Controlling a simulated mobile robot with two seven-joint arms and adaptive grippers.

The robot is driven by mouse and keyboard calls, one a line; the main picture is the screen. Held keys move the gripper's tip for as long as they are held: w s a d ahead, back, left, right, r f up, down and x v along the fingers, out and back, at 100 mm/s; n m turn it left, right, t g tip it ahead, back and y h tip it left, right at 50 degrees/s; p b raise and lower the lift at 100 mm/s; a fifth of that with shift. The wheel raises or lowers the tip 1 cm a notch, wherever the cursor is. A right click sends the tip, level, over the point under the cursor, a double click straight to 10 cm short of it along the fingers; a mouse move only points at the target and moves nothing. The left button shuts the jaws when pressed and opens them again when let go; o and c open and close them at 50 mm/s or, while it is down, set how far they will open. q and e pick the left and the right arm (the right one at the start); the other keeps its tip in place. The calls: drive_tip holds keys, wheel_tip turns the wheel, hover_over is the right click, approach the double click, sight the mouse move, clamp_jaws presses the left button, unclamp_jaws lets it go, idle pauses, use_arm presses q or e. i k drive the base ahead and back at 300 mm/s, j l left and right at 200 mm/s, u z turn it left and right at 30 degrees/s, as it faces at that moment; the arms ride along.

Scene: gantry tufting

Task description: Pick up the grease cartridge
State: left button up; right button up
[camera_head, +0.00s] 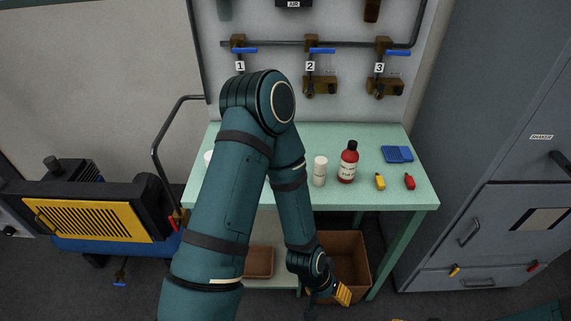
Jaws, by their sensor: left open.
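A white capped cylinder (320,171), which looks like the grease cartridge, stands upright on the green workbench (400,190), left of a red bottle with a black cap (348,163). My left arm crosses the middle of the view and hides the bench's left part. My left gripper (330,289) hangs below the bench's front edge, over or beside the brown box, well apart from the cylinder. It is open; its fingers are small and partly hidden. A ribbed yellow piece (343,294) shows at it. My right gripper is out of view.
A yellow bottle (380,182), a red bottle (409,181) and a blue tray (397,154) sit at the bench's right. A brown open box (355,258) stands below. Numbered valves with blue handles line the back panel. A grey cabinet (500,150) bounds the right.

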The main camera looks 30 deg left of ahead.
sight(320, 167)
drive_tip(key=u, duration=0.85)
